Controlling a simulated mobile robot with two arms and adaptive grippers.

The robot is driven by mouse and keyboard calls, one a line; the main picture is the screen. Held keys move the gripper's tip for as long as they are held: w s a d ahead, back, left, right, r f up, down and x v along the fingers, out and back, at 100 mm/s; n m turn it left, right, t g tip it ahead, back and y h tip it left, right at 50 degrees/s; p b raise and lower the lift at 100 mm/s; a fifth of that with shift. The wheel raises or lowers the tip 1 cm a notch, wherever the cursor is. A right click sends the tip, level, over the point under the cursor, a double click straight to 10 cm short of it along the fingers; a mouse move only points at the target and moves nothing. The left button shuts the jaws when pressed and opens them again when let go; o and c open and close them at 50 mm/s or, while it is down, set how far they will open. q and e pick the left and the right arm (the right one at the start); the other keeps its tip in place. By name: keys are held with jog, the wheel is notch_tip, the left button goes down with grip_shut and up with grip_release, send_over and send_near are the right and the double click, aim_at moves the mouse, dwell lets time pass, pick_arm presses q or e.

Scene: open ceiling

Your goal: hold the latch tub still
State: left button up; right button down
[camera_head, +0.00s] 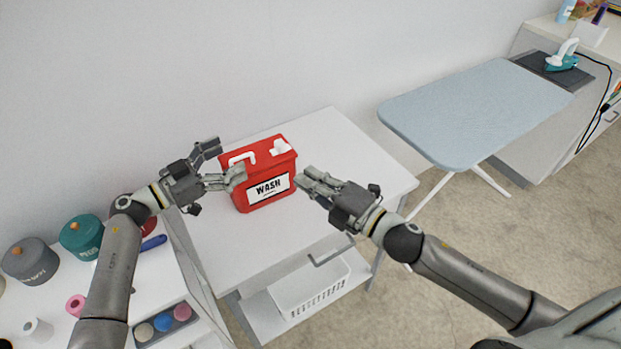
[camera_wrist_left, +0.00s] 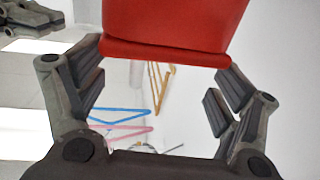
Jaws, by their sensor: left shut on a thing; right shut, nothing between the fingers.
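The latch tub (camera_head: 281,160) is a red box labelled "WASH" with white latches on its lid. It stands upright on the white table. My left gripper (camera_head: 228,163) is at the tub's left end, shut on it with one finger on each side. In the left wrist view the red tub (camera_wrist_left: 175,25) spans the space between the fingers; most of it lies beyond the top edge. My right gripper (camera_head: 308,181) is shut and empty, just off the tub's right side; it also shows at top left in the left wrist view (camera_wrist_left: 22,22).
The white table (camera_head: 345,130) is otherwise clear. A white basket (camera_head: 310,290) sits on the shelf below. A blue ironing board (camera_head: 475,110) stands right. A side table holds a teal canister (camera_head: 82,235) and a grey canister (camera_head: 30,262). Hangers (camera_wrist_left: 120,122) show in the wrist view.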

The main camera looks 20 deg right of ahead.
dwell(0.3)
pick_arm(q)
jog(key=o, duration=1.3)
jog(key=shift+d, duration=0.1)
jog(key=shift+s, duration=0.1)
